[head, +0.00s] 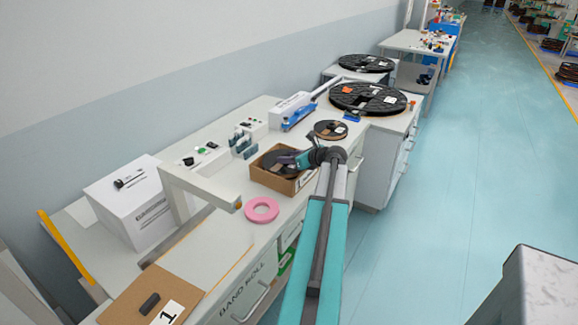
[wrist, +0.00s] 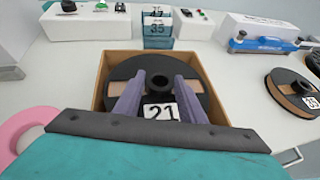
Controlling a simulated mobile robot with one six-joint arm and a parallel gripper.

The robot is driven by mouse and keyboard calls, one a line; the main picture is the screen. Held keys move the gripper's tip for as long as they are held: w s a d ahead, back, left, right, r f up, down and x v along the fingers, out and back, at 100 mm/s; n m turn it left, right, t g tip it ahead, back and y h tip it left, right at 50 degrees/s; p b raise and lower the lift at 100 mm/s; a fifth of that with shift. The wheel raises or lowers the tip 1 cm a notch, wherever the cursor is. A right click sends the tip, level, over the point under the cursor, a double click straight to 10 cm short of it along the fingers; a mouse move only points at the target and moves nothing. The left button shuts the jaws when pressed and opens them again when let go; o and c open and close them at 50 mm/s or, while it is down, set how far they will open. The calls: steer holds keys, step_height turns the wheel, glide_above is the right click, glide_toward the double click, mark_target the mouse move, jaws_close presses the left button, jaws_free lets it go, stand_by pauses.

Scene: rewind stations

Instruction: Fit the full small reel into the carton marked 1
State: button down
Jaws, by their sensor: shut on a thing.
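A small black reel with a brown winding and a label 21 (wrist: 158,112) lies within the walls of an open brown carton (wrist: 107,62). In the head view the carton (head: 268,180) stands on the bench with the dark reel (head: 272,160) in it. A white label on its side is too small to read. My gripper (wrist: 158,84) is shut on the reel, its two purple fingers at the hub; it also shows over the carton in the head view (head: 297,160). I cannot tell whether the reel touches the carton's floor. A brown cardboard piece (head: 137,302) at lower left bears a label 1.
Another small reel (head: 330,130) lies behind the carton, right of it in the wrist view (wrist: 296,92). A pink ring (head: 262,210) lies in front. Switch boxes (head: 202,153) and a white-blue device (head: 292,112) stand along the wall. Large reels (head: 367,98) lie farther back.

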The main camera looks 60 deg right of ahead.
steer(key=shift+f+p, duration=0.3)
steer(key=shift+f, duration=1.45)
steer(key=shift+f, duration=0.1)
steer(key=c, duration=1.2)
jaws_free()
steer(key=shift+f, duration=0.1)
steer(key=shift+o, duration=0.2)
steer(key=shift+s+r, duration=0.1)
steer(key=shift+r, duration=0.1)
steer(key=b+v, duration=0.2)
steer(key=v, duration=1)
steer(key=shift+d, duration=0.1)
